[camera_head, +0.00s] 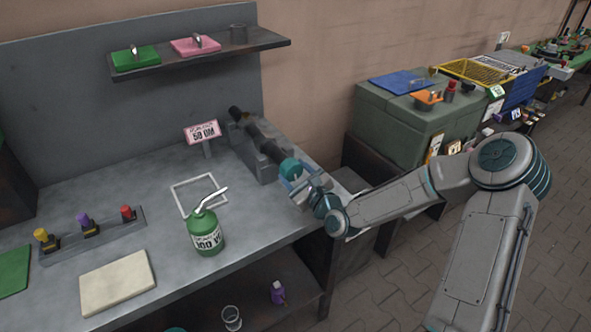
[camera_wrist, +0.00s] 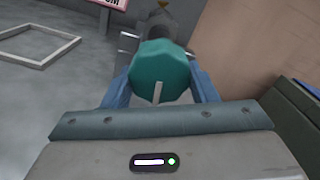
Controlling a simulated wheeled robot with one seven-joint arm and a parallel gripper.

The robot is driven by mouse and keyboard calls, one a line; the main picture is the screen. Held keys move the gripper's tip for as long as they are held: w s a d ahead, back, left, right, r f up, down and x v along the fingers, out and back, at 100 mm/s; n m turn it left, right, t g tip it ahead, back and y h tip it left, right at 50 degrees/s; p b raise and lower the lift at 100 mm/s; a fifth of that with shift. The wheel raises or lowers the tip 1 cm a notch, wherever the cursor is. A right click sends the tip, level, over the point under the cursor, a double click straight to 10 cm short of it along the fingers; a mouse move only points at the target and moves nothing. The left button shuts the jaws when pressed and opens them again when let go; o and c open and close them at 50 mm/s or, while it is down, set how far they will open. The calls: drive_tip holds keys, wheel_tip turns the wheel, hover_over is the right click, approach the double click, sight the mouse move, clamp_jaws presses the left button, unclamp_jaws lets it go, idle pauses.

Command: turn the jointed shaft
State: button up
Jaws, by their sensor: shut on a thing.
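The jointed shaft (camera_head: 252,129) lies in a grey block stand (camera_head: 250,154) at the right end of the grey workbench. Its dark far end points to the back, and a teal knob (camera_head: 289,169) sits on its near end. My gripper (camera_head: 291,178) reaches in from the right and is shut on the teal knob. In the wrist view the knob (camera_wrist: 160,73) sits between the two blue fingers, with a pale mark running down its face. The shaft (camera_wrist: 158,28) behind it is mostly hidden by the knob.
A pink-and-white sign (camera_head: 202,132) stands left of the shaft. A green oil can (camera_head: 205,231) stands near the bench front by a white square outline (camera_head: 199,194). A green cabinet (camera_head: 412,127) is to the right, past a gap. A shelf (camera_head: 200,51) hangs above.

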drive_tip(key=shift+m, duration=0.7)
drive_tip(key=o, duration=1)
drive_tip(key=p+v, duration=0.3)
drive_tip(key=v, duration=1)
drive_tip(key=shift+s+d, duration=0.25)
drive_tip(key=shift+s, duration=0.1)
